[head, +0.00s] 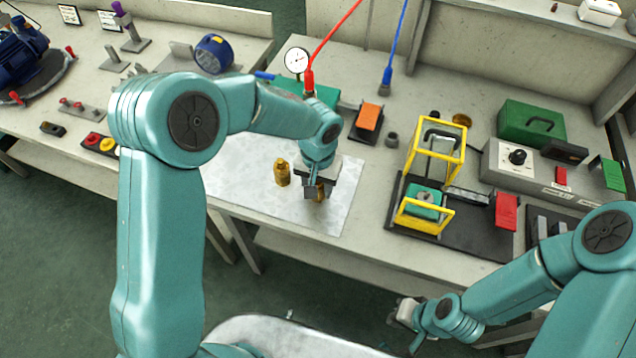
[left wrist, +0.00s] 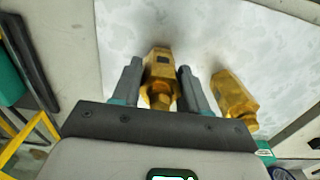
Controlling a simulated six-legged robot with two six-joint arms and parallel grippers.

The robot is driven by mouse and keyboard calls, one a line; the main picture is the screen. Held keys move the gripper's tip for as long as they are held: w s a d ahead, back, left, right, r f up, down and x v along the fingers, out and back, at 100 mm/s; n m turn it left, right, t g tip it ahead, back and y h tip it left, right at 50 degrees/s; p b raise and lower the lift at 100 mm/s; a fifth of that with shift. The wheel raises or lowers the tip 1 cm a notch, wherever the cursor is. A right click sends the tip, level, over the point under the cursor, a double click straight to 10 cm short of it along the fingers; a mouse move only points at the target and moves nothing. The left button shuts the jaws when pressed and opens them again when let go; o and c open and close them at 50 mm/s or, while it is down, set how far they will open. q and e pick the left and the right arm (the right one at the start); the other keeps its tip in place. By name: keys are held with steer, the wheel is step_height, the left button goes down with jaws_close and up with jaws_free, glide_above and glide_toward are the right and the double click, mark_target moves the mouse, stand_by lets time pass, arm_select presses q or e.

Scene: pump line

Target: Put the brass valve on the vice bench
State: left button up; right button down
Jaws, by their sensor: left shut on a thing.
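My left gripper (head: 318,190) is over the pale mat (head: 240,160) on the middle bench, its fingers shut on a brass valve (head: 320,192). In the left wrist view the held brass valve (left wrist: 158,68) sits between the two grey fingers (left wrist: 160,88). In the head view the gripper hides much of it, and I cannot tell whether it touches the mat. A second brass piece (head: 282,172) stands on the mat to the left of the gripper; it also shows in the left wrist view (left wrist: 234,98). My right gripper (head: 405,312) is low in front of the bench; its jaws are unclear.
Yellow frames (head: 438,150) stand on a dark plate (head: 470,225) to the right. An orange block (head: 369,117), a gauge (head: 296,61) and hanging red and blue hoses are behind the mat. A green box (head: 531,124) stands back right. Another bench (head: 150,75) is on the left.

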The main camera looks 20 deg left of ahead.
arm_select(q)
steer(key=shift+f, duration=0.1)
steer(key=o, duration=1.3)
step_height(320, 180, up, 12)
steer(key=shift+r, duration=0.2)
steer(key=shift+s+f, duration=0.1)
steer(key=shift+s, duration=0.05)
